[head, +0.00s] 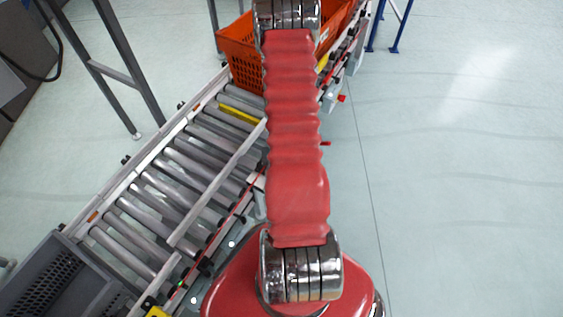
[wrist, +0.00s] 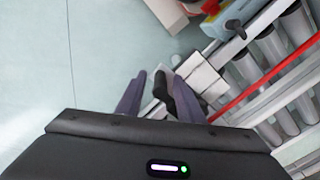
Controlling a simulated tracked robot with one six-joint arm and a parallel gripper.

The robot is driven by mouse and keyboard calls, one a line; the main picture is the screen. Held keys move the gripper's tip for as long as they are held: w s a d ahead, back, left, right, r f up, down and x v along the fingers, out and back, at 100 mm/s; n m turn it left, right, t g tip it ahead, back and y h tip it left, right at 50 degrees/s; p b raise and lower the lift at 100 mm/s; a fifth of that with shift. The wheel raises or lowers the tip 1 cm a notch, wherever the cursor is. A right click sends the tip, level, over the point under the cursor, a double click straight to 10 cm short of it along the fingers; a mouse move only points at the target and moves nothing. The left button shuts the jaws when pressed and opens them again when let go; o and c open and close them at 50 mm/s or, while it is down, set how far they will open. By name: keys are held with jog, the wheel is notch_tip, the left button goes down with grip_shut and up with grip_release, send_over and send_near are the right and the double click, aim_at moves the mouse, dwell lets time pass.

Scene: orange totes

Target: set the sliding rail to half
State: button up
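A long, thin, pale rail (head: 217,192) runs lengthwise above the conveyor rollers in the head view. Its upper end is hidden behind my red arm. I take it to be the sliding rail; its travel limits cannot be made out. My gripper (wrist: 155,80) shows in the wrist view with two grey-purple fingers spread apart. A small black knob-like piece (wrist: 162,88) shows between them, closer to the right finger; whether they touch it is unclear. A white flat piece (wrist: 201,76) lies beside it at the conveyor edge. In the head view the gripper is hidden.
The roller conveyor (head: 150,205) runs diagonally, with an orange tote (head: 240,58) at its far end and a grey crate (head: 60,280) at the near left. Grey frame legs (head: 125,75) stand at left. The floor (head: 460,170) at right is clear.

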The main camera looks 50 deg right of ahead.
notch_tip(320, 180, up, 13)
jog(key=shift+r, duration=0.2)
dwell(0.6)
dwell(0.6)
jog(key=a+r+n+t, duration=0.5)
jog(key=a+r+n, duration=0.5)
jog(key=a+r, duration=2.1)
notch_tip(320, 180, up, 3)
jog(key=shift+w+a+r+t, duration=0.2)
jog(key=shift+w+a+t, duration=0.1)
jog(key=shift+w+a, duration=0.1)
jog(key=shift+s, duration=0.15)
